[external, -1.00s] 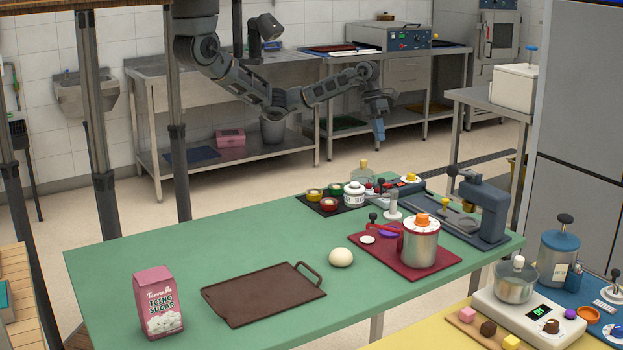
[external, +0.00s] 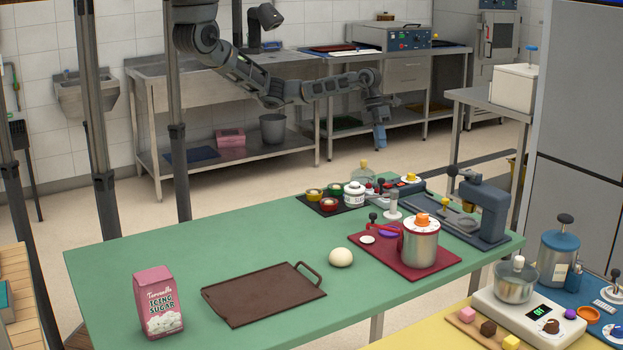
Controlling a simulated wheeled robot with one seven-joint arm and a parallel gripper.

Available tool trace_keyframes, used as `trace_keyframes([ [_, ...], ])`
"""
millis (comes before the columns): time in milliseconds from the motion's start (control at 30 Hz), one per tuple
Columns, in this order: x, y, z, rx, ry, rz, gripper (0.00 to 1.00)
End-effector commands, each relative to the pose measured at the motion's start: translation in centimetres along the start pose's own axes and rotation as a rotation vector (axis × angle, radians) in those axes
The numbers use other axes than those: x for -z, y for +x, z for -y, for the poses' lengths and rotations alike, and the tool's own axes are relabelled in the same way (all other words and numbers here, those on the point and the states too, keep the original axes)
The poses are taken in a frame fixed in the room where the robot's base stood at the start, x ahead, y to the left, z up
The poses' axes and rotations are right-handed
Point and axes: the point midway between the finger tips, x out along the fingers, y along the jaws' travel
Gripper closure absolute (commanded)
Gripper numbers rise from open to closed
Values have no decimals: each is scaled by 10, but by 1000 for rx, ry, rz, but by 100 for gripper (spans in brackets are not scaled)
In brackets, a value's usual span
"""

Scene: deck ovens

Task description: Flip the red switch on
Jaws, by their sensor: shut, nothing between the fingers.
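My gripper (external: 380,138) points down with its fingers shut and empty, at the end of my outstretched arm. In the picture it hangs above the far edge of the green table (external: 150,265), apart from everything on it. A small red piece (external: 385,230) with a dark lever stands at the back of the red tray on this table. A smaller red part (external: 369,188) shows farther back, beside a white jar. Both are too small to tell which is the red switch or how it is set.
A white jar (external: 354,194) is near the far edge.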

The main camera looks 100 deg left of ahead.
Motion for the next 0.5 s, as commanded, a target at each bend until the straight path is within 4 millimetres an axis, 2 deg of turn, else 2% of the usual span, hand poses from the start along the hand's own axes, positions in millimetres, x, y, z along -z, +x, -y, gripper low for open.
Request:
trace_keyframes([
  [33, 1, 15, -2, -2, 1, -2, 100],
  [100, 1, 29, -2, -2, 2, -2, 100],
  [300, 1, 70, -2, -2, 1, -2, 100],
  [500, 0, 101, -2, -2, 2, -1, 100],
])
